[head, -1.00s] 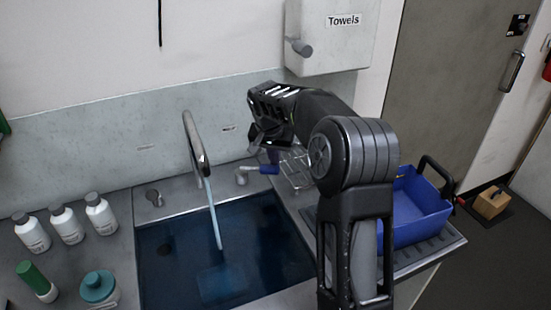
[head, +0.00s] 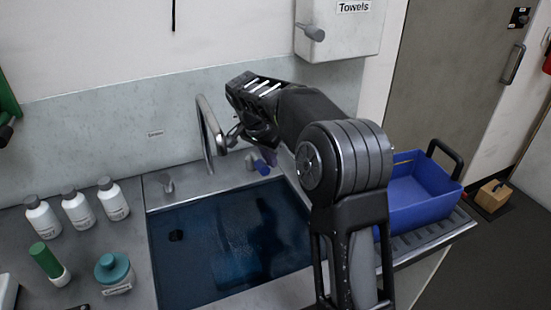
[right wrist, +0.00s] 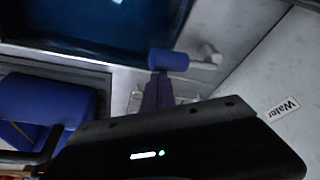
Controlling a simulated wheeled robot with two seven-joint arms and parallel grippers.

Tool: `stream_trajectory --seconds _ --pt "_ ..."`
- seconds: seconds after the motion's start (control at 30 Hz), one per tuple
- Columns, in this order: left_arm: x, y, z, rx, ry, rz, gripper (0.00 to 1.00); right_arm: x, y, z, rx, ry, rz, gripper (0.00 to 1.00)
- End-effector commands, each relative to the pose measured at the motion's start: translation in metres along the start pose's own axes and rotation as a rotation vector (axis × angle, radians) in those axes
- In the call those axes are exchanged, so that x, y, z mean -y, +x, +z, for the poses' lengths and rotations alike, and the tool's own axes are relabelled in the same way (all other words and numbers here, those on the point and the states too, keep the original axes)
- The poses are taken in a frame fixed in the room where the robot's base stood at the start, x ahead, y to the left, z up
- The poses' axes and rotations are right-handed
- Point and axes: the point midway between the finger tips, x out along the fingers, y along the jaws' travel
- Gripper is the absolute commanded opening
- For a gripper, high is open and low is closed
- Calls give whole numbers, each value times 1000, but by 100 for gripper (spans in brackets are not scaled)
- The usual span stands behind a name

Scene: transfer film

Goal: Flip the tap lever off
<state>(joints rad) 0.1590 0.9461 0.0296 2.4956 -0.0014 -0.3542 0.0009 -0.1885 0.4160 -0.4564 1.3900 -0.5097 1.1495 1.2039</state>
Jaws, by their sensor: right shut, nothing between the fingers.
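The tap's curved metal spout (head: 203,130) stands behind the sink, with no water stream visible below it. The tap lever (head: 262,167) has a blue grip and a grey base and sits right of the spout at the sink's back edge. The lever (right wrist: 170,60) also shows in the right wrist view. My right gripper (head: 269,156) points down at the lever, its fingers shut and empty. In the right wrist view the fingertips (right wrist: 158,88) are right beside the blue grip; I cannot tell whether they touch. My left gripper is not in view.
The sink basin (head: 225,240) holds dark blue water. White bottles (head: 78,209), a green-capped bottle (head: 50,264) and a teal-lidded jar (head: 113,272) stand on the left counter. A blue crate (head: 420,205) stands on the right drainer. A towel dispenser (head: 340,30) hangs behind.

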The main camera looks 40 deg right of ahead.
Motion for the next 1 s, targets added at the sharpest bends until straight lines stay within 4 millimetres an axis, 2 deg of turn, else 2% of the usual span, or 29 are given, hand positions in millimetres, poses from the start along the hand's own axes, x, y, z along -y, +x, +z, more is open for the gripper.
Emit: stream_trajectory --seconds 0.73,0.87,1.0 --pt "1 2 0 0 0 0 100 4 -2 10 9 -7 -2 0" --pt "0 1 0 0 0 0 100 1 -2 5 8 -6 -1 0" --pt "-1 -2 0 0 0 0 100 -7 -1 -9 5 -3 0 0"
